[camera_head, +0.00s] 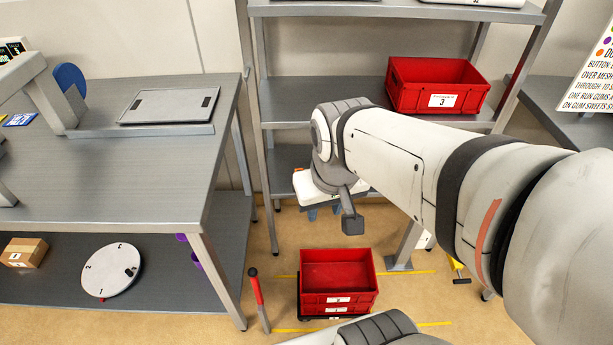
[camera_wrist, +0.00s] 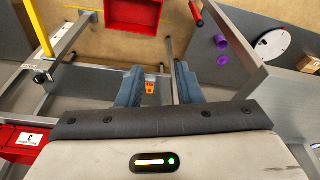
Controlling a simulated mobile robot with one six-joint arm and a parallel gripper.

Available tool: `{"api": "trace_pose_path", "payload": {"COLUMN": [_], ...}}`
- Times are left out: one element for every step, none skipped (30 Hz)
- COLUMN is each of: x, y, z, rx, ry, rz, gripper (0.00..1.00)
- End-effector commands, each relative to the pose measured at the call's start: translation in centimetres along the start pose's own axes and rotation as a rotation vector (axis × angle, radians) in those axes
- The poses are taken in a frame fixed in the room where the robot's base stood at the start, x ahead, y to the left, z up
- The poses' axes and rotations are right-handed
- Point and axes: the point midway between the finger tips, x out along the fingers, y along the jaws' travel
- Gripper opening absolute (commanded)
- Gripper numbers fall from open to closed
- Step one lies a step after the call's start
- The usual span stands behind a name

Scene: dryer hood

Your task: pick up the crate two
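Two red crates are stacked on the floor in the head view, the upper crate (camera_head: 339,283) empty inside and the lower crate (camera_head: 362,308) mostly hidden beneath it. Their white labels are too small to read surely. A red crate labelled 3 (camera_head: 405,98) stands on the middle shelf of the rack; it also shows at the left edge of the wrist view (camera_wrist: 14,150). My gripper (camera_wrist: 157,90) is open, its blue-grey fingers apart and empty. In the head view my gripper (camera_head: 324,212) is partly hidden by my wrist, above and behind the floor stack.
A grey metal rack (camera_head: 330,88) stands behind. A red-handled bar (camera_head: 257,290) stands left of the floor stack, inside or near yellow floor lines. A grey table (camera_head: 150,165) with a lower shelf holds a white disc (camera_head: 108,270) and a cardboard box (camera_head: 25,252).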

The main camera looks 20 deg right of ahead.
Motion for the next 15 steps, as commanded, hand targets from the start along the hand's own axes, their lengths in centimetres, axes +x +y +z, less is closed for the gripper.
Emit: {"api": "trace_pose_path", "payload": {"x": [0.0, 0.0, 0.0, 0.0, 0.0, 0.1, 0.2, 0.5, 1.1, 1.7, 2.5, 3.9, 5.1, 6.5, 8.6], "y": [0.0, 0.0, 0.0, 0.0, 0.0, 0.0, 0.0, 0.0, 0.1, 0.1, 0.1, 0.9, 1.5, 1.8, 2.0], "z": [0.0, 0.0, 0.0, 0.0, 0.0, 0.0, 0.0, -0.1, -0.2, -0.3, -0.6, -0.9, -1.2, -1.5, -2.0], "rx": [0.0, 0.0, 0.0, 0.0, 0.0, 0.001, 0.004, 0.01, 0.024, 0.039, 0.06, 0.094, 0.125, 0.163, 0.222], "ry": [0.0, 0.0, 0.0, 0.0, 0.0, 0.0, -0.001, -0.003, -0.007, -0.009, -0.013, -0.02, -0.024, -0.032, -0.041], "rz": [0.0, 0.0, 0.0, 0.0, 0.0, 0.0, -0.001, -0.001, -0.002, -0.004, -0.006, -0.01, -0.011, -0.014, -0.017], "gripper": [0.33, 0.33, 0.33, 0.33, 0.33, 0.33, 0.33, 0.33, 0.33, 0.33, 0.33, 0.33, 0.33, 0.33, 0.33]}}
